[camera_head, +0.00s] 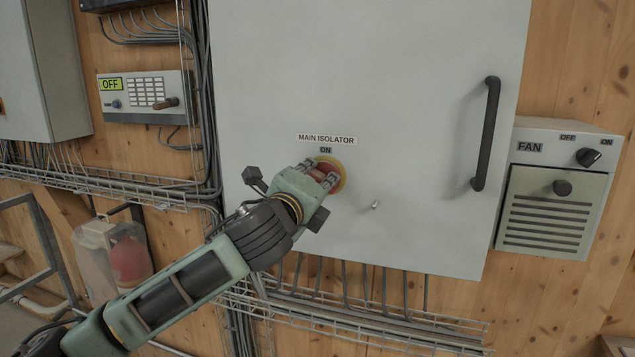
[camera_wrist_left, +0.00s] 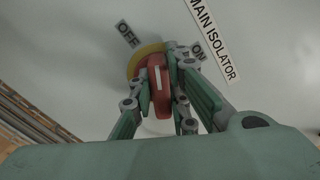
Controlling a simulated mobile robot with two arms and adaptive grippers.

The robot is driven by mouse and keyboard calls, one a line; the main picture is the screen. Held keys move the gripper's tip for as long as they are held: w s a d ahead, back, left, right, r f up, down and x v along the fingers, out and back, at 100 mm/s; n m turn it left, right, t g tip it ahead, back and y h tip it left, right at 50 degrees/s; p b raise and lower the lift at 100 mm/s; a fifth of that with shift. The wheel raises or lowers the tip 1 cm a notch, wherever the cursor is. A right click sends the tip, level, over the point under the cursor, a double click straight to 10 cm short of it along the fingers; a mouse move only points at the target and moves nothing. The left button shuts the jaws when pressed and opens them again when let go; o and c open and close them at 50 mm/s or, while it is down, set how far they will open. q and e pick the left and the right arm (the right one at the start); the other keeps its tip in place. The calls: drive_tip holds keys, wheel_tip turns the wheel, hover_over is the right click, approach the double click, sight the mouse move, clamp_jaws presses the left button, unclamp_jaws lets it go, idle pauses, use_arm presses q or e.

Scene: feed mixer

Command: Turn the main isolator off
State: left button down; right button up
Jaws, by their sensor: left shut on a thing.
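The main isolator is a red rotary handle (camera_head: 327,171) on a yellow round plate (camera_head: 340,181), set on the grey cabinet door under a "MAIN ISOLATOR" label (camera_head: 326,140). In the head view an "ON" label (camera_head: 326,150) sits just above it. My left gripper (camera_head: 322,176) is at the handle, its fingers on either side. In the left wrist view the red handle (camera_wrist_left: 158,86) stands between the fingers, with a white stripe along it. The stripe points between the "OFF" label (camera_wrist_left: 127,33) and the "ON" label (camera_wrist_left: 198,52). My right gripper is out of view.
The grey cabinet (camera_head: 420,110) has a black bar handle (camera_head: 486,134) at right and a small key-like part (camera_head: 375,205) below the isolator. A fan box (camera_head: 556,190) is at right, a control panel (camera_head: 146,97) at left. Cable trays (camera_head: 350,322) run below.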

use_arm(q)
drive_tip(key=n, duration=0.5)
drive_tip(key=shift+a+f+b, duration=0.1)
drive_tip(key=shift+f+b, duration=0.1)
drive_tip(key=shift+b, duration=0.15)
drive_tip(key=shift+n, duration=0.3)
drive_tip(key=c, duration=1.7)
unclamp_jaws()
drive_tip(key=shift+s, duration=0.1)
drive_tip(key=v, duration=1.1)
drive_tip(key=shift+s+a, duration=0.2)
drive_tip(key=shift+s, duration=0.15)
